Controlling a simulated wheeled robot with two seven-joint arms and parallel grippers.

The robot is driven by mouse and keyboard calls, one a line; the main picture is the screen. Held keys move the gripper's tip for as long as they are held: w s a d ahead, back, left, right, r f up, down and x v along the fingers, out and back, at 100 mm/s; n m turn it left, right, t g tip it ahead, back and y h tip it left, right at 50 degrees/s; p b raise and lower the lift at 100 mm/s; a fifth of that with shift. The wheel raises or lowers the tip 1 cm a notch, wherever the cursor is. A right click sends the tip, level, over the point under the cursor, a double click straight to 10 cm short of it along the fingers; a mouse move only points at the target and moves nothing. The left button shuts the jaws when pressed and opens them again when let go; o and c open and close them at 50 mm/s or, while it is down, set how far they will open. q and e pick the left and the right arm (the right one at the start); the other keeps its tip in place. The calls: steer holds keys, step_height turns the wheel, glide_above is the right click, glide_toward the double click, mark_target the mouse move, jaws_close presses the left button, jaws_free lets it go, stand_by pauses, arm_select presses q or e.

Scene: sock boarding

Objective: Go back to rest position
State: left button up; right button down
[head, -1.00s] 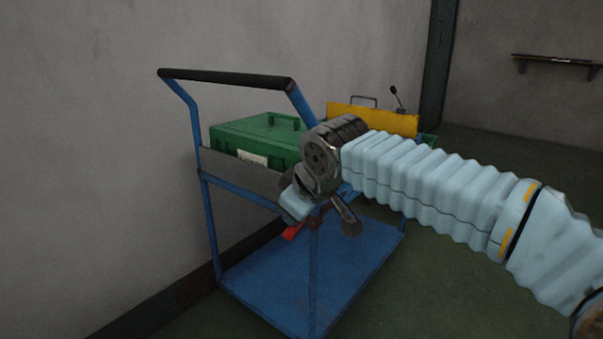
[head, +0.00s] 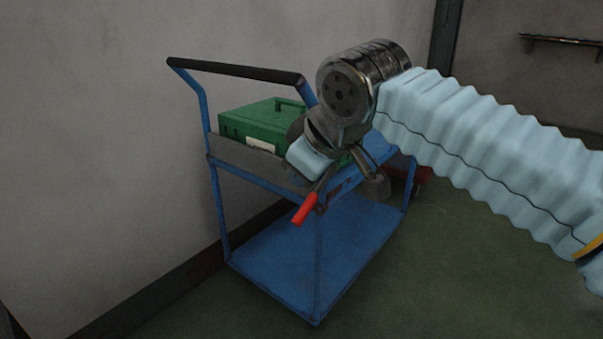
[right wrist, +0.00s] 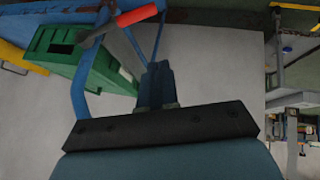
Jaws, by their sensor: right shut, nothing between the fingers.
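My right gripper (head: 374,184) is raised in front of the blue cart in the head view, at the end of my pale blue sleeved arm. Its fingers point down and right and hold nothing. In the right wrist view the fingers (right wrist: 156,84) are together, pointing towards the cart. My left gripper is in no view.
A blue cart (head: 280,262) with a black handle stands by the grey wall. A green case (head: 258,124) sits on its top shelf. A red-handled part (head: 305,208) shows at its near side; its mounting is unclear. Floor is open at the lower right.

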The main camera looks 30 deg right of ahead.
stand_by(0.3)
steer(key=w+a+f+m+g+y+p, duration=0.1)
steer(key=w+a+f+p, duration=0.15)
steer(key=f, duration=0.65)
steer(key=w+a+f+g+y+p, duration=0.1)
steer(key=w+a+f+g+y, duration=0.2)
steer(key=f, duration=0.6)
steer(key=w+a+f+m+p, duration=0.1)
steer(key=w+a+f, duration=0.3)
steer(key=f, duration=0.6)
steer(key=s+a+f+m+g+p, duration=0.15)
steer(key=s+f, duration=0.35)
steer(key=f, duration=0.8)
arm_select(q)
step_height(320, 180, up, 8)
steer(key=p, duration=0.2)
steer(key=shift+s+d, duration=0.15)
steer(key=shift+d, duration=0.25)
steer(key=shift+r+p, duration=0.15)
steer(key=shift+p, duration=0.15)
arm_select(e)
steer(key=s+a+f+m+g, duration=0.1)
steer(key=s+f+m, duration=0.3)
steer(key=s+f, duration=0.7)
steer(key=shift+s, duration=1.1)
